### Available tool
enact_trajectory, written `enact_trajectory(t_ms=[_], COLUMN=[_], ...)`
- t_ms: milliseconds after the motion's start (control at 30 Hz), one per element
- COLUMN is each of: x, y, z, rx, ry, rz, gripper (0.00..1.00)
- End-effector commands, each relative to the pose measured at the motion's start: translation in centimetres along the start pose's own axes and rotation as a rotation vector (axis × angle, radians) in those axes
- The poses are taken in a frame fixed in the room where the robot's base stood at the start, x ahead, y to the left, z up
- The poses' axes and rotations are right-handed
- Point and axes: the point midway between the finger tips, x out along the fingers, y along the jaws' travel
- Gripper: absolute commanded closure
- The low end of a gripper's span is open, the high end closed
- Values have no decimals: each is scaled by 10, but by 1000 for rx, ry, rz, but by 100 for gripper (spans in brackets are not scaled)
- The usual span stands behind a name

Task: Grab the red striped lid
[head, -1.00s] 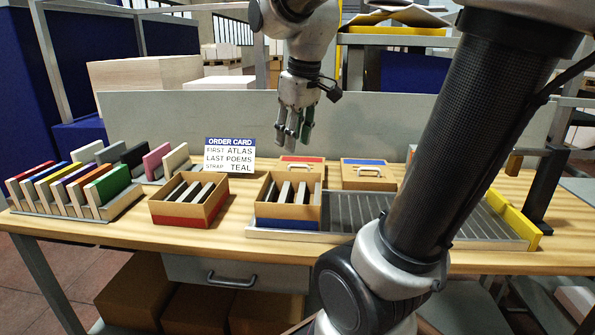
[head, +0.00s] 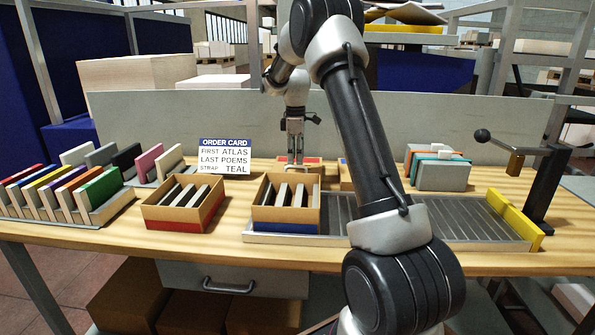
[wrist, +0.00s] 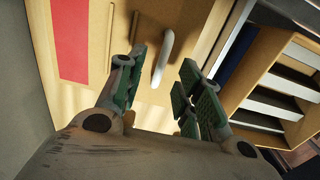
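The red striped lid (head: 313,162) lies flat on the table behind the blue-banded box. In the wrist view it is a tan board with a red stripe (wrist: 70,38) and a pale upright handle (wrist: 163,55). My gripper (head: 296,158) points down at this lid. In the wrist view my gripper (wrist: 163,72) is open, its green-padded fingers on either side of the handle, with gaps between pads and handle. The lid's front part is hidden in the head view by the box.
The blue-banded box (head: 287,228) with several dark books stands close in front. A blue striped lid (head: 345,178) lies to the right, partly behind my arm. A red-banded box (head: 185,226), the order card (head: 224,156) and strapped books (head: 441,172) are also on the table.

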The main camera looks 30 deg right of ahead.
Motion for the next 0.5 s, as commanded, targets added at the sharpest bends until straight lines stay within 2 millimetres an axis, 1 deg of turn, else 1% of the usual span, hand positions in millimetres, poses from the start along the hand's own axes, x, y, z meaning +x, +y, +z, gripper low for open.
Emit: enact_trajectory(t_ms=[100, 233, 333, 500], x=[19, 38, 46, 47], y=[-1, -1, -1, -1], z=[1, 2, 1, 1], rx=[1, 1, 1, 2], ry=[-1, -1, 0, 0], rz=[-3, -1, 0, 1], gripper=[64, 64, 64, 64])
